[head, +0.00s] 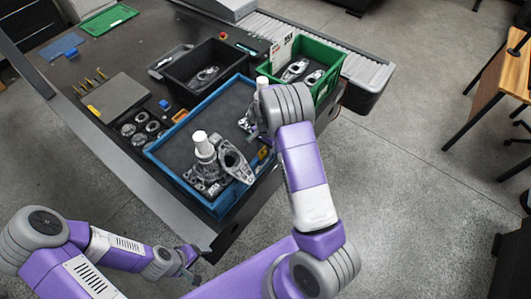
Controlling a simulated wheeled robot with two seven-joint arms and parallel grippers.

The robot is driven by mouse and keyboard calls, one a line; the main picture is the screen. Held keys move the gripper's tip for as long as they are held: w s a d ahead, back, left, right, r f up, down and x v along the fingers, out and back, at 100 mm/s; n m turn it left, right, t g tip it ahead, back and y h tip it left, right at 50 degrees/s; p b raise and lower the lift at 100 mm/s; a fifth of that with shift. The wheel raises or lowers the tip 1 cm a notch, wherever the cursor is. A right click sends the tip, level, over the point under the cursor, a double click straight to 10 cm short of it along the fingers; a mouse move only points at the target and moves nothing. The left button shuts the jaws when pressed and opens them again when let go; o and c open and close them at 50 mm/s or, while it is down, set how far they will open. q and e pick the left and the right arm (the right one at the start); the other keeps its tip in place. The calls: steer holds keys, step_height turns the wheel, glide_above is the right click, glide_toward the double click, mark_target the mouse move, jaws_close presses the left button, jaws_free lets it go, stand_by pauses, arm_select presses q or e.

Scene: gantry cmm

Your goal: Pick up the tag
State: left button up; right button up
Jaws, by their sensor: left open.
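I cannot pick out the tag for certain. A small orange-yellow piece (263,153) lies in the blue tray (217,207) near the right wall and may be it. My left gripper (188,262) is open and empty, low in front of the table, well away from the tray.
Grey castings (235,162) and a white-capped part (202,147) stand in the tray's front. A black bin (178,82) and a green bin (327,50) with castings stand behind. A grey plate (118,97) and several metal rings (140,128) lie left.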

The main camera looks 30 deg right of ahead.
jaws_close()
stand_by(0.3)
step_height(320, 180, up, 10)
step_height(320, 180, up, 5)
steer(key=p, duration=0.4)
glide_above(265, 154)
steer(key=shift+d+f, duration=0.15)
steer(key=shift+f, duration=0.05)
steer(key=shift+f, duration=0.1)
stand_by(0.3)
